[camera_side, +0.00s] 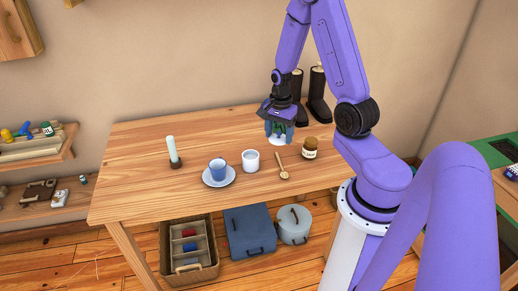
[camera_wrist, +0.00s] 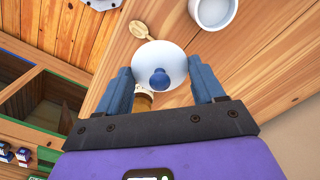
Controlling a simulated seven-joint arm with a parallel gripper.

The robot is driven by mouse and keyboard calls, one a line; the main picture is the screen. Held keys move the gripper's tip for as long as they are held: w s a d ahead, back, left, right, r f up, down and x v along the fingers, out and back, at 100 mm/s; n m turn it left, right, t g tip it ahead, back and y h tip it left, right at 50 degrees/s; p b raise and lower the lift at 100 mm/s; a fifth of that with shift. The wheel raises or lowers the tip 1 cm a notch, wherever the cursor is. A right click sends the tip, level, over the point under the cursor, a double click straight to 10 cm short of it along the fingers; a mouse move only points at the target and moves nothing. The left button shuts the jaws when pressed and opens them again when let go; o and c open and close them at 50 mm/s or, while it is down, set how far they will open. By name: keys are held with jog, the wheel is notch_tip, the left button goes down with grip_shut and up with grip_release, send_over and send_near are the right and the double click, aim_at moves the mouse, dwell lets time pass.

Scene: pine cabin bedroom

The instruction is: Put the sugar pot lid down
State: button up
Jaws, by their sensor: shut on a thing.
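The sugar pot lid is a white disc with a blue knob (camera_wrist: 160,78), seen from above in the wrist view. My gripper (camera_wrist: 162,88) is shut on it, with a blue finger on either side. In the side view my gripper (camera_side: 280,130) is over the back right of the table, and the lid's white edge (camera_side: 281,143) shows below the fingers. I cannot tell whether the lid touches the table. The white pot (camera_side: 250,161) stands open nearer the front, and also shows in the wrist view (camera_wrist: 213,12).
A blue cup on a saucer (camera_side: 207,180) and a candle (camera_side: 172,150) stand left. The table's back left (camera_side: 215,128) is clear.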

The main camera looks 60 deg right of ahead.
jog(key=w+d+f, duration=0.4)
jog(key=w+d, duration=0.1)
jog(key=w, duration=0.3)
send_over(259, 149)
jog(key=f, duration=0.5)
jog(key=shift+s+a+f, duration=0.15)
jog(key=shift+s+f, duration=0.05)
jog(key=shift+w+d+f, duration=0.1)
jog(key=shift+w+f, duration=0.05)
jog(key=shift+f, duration=0.8)
jog(key=shift+w+d+f, duration=0.1)
jog(key=shift+f, duration=0.85)
jog(key=shift+f, duration=0.15)
jog(key=o, duration=1)
